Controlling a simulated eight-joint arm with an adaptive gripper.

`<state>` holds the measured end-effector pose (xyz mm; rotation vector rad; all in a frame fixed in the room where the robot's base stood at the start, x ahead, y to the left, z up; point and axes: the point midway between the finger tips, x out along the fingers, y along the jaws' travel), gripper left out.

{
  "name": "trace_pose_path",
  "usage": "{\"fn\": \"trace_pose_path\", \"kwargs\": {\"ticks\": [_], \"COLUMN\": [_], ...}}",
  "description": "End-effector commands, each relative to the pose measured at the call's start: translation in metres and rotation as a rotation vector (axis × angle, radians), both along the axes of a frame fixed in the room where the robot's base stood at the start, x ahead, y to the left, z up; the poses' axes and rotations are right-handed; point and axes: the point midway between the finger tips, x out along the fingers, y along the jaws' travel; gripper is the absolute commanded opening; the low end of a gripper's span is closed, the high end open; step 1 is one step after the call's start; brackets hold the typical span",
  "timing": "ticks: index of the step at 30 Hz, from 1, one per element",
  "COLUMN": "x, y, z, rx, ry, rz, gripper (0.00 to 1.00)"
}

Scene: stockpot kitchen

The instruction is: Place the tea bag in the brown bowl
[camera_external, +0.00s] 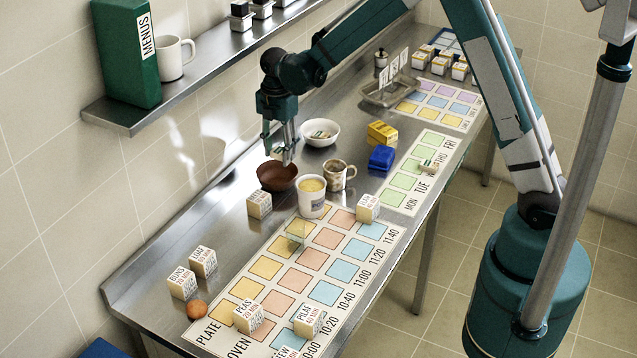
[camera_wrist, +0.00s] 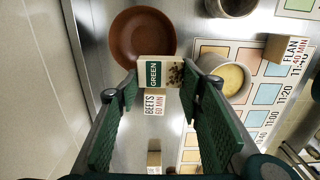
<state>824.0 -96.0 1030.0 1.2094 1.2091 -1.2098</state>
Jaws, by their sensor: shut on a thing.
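My gripper (camera_external: 283,150) is above the brown bowl (camera_external: 277,176) in the external view, fingers pointing down. In the wrist view the fingertips (camera_wrist: 160,76) are shut on a small pale packet with a green "GREEN" label and dark leaf specks, the tea bag (camera_wrist: 173,73). The brown bowl also shows in the wrist view (camera_wrist: 142,36), just beyond the tea bag, which overlaps its near rim in the picture. The bowl's visible inside looks empty. The fingers largely hide the tea bag in the external view.
A white bowl (camera_external: 320,132) with something small inside stands behind the brown bowl. A speckled mug (camera_external: 339,174) and a cup of yellow liquid (camera_external: 312,197) stand to its right. A "BEETS" block (camera_external: 259,205) is in front. A shelf (camera_external: 205,62) runs along the wall.

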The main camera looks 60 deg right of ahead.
Motion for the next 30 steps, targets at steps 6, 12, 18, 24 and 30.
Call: {"fn": "trace_pose_path", "kwargs": {"ticks": [6, 12, 18, 24, 30], "x": [0.028, 0.031, 0.031, 0.031, 0.031], "y": [0.007, 0.007, 0.007, 0.007, 0.007], "z": [0.001, -0.018, -0.03, -0.031, -0.032], "rx": [0.0, 0.0, 0.0, 0.0, 0.0], "ry": [0.0, 0.0, 0.0, 0.0, 0.0], "rz": [0.001, 0.001, 0.0, 0.0, 0.0], "gripper": [0.3, 0.3, 0.3, 0.3, 0.3]}}
